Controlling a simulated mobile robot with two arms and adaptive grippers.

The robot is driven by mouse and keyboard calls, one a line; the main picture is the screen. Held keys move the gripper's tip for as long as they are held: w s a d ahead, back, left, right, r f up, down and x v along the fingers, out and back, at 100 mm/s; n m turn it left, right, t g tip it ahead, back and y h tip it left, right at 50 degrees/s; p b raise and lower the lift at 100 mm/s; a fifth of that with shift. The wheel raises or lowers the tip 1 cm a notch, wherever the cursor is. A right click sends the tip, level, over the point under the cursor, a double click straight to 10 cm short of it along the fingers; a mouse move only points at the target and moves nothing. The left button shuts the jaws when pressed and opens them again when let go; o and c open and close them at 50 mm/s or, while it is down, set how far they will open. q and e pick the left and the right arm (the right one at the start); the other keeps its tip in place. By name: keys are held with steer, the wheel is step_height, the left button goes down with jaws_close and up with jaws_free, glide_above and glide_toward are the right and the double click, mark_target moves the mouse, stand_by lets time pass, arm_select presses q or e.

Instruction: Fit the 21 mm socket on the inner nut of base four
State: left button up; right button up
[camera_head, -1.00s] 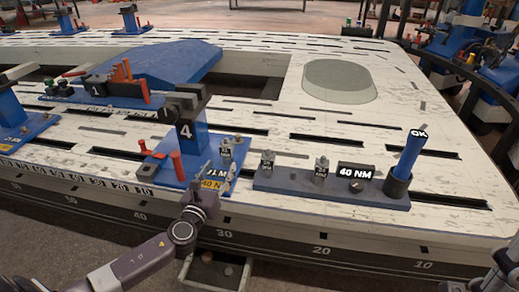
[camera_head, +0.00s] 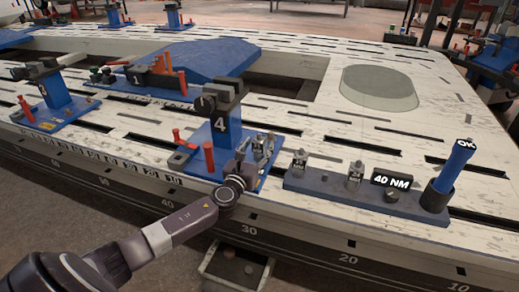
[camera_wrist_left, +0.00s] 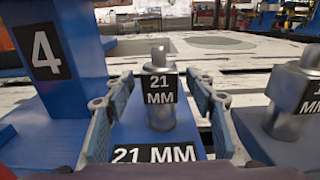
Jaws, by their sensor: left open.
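Base four (camera_head: 222,128) is a blue post marked 4 on a blue plate with red pins, left of centre in the head view. The 21 mm socket (camera_wrist_left: 160,112) is a grey metal piece with a black 21 MM tag. It stands upright behind a 21 MM plate label in the left wrist view. My left gripper (camera_head: 254,152) is open, its fingers on either side of the socket, with gaps visible in the wrist view (camera_wrist_left: 160,100). I cannot single out the inner nut. My right gripper is out of view.
A blue-grey rack (camera_head: 330,193) to the right holds two grey sockets (camera_head: 299,163) (camera_head: 355,175) and a black 40 NM block (camera_head: 391,181). A blue OK-marked tool (camera_head: 457,165) stands in a dark cup at its end. Base one (camera_head: 140,79) lies behind left.

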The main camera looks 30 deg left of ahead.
arm_select(q)
jaws_close()
steer(key=shift+r, duration=0.1)
stand_by(0.3)
